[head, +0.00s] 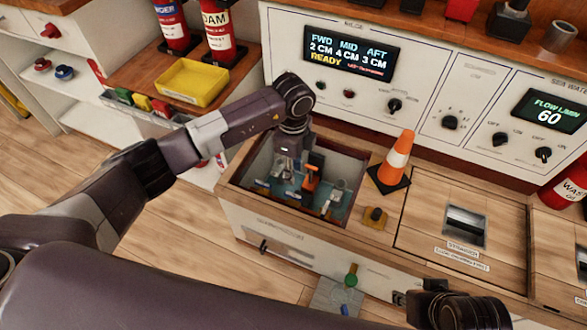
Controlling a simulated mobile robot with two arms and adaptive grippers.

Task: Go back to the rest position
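An open wooden-rimmed compartment (228,187) sits in the counter at the middle, with breaker-like parts inside. An orange lever (311,178) stands up in it, and a pale grey lever (334,192) is to its right. My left arm reaches in from the left, and my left gripper (284,178) points down into the compartment, just left of the orange lever. Its fingertips are small and partly lost among the parts, so contact and opening cannot be told. Part of my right arm's dark end (452,309) shows at the bottom right; its fingers are not clear.
An orange-and-white cone (395,160) stands at the compartment's right edge. A yellow tray (192,83) and red cylinders (217,35) are at the upper left. A panel with a lit display (350,50) and knobs rises behind. A closed wooden hatch (430,225) lies to the right.

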